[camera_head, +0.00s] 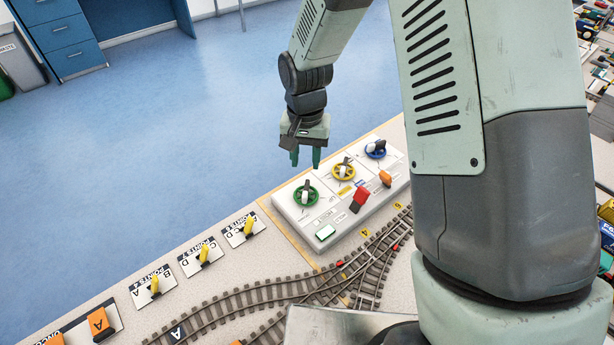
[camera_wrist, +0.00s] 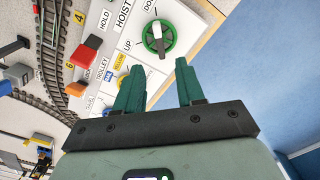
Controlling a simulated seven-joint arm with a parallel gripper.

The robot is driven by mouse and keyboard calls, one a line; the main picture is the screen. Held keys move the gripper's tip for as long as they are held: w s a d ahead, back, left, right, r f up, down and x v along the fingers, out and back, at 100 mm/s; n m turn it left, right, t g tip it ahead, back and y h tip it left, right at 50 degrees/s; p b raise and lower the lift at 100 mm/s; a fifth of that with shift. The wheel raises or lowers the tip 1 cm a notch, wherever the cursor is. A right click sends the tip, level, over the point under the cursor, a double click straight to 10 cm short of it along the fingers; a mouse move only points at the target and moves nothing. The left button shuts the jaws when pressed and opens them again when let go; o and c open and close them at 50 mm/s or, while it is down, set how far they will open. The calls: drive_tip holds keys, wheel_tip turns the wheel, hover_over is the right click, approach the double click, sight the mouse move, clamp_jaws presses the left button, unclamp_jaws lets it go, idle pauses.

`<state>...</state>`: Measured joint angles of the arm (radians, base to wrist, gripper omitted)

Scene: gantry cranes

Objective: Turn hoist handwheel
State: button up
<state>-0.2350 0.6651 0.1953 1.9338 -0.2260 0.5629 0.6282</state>
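The hoist handwheel (camera_head: 306,196) is a green wheel with a pale grip bar across it, at the left end of a white control panel (camera_head: 352,214). In the wrist view the green handwheel (camera_wrist: 158,38) sits beside the HOIST, UP and DOWN labels, just beyond the fingertips. My gripper (camera_head: 305,158) is above the panel, behind the green wheel in the head view, with its green fingers pointing down. In the wrist view my gripper (camera_wrist: 157,66) is open, with nothing between its fingers. It appears apart from the wheel.
A yellow wheel (camera_head: 343,168) and a blue wheel (camera_head: 375,149) stand along the same panel. Model tracks (camera_head: 262,297) and yellow point levers (camera_head: 204,253) lie nearby.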

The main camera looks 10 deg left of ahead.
sight(306, 188)
wheel_tip(306, 188, down, 9)
drive_tip(key=shift+f, duration=0.2)
idle(0.3)
clamp_jaws()
